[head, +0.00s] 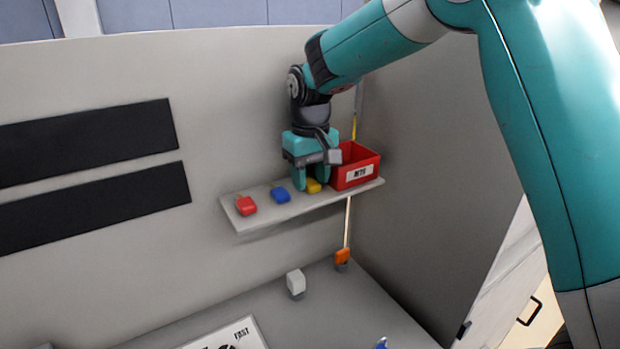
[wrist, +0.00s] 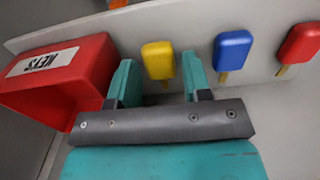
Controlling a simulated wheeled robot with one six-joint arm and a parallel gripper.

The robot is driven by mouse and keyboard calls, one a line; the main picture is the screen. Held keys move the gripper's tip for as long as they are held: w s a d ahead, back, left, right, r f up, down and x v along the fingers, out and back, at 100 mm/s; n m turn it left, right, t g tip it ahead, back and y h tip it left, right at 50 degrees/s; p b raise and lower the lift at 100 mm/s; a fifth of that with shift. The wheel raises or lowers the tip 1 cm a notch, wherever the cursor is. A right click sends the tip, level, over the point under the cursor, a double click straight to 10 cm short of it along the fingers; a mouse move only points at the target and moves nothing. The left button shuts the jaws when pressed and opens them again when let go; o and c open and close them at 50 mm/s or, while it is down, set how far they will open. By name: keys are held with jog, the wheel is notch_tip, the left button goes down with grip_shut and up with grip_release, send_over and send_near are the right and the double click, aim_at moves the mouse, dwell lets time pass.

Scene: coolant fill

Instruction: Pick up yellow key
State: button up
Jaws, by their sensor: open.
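The yellow key (head: 313,186) lies on the small wall shelf (head: 295,208), between the blue key and the red box. In the wrist view the yellow key (wrist: 158,60) shows between the two fingers of my gripper (wrist: 158,82), with a gap on each side. My gripper (head: 309,184) is open and points down at the shelf, around the yellow key and not closed on it. In the head view the fingers hide part of the key. I cannot tell the exact height of the fingertips above the shelf.
A blue key (head: 281,195) and a red key (head: 246,206) lie to the left on the shelf. A red box (head: 355,165) labelled KEYS stands close on the right, near my gripper. The wall is behind. Below are a white-topped item (head: 295,281) and an orange one (head: 343,256).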

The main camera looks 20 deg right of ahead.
jog(key=shift+f, duration=0.35)
jog(key=c, duration=0.7)
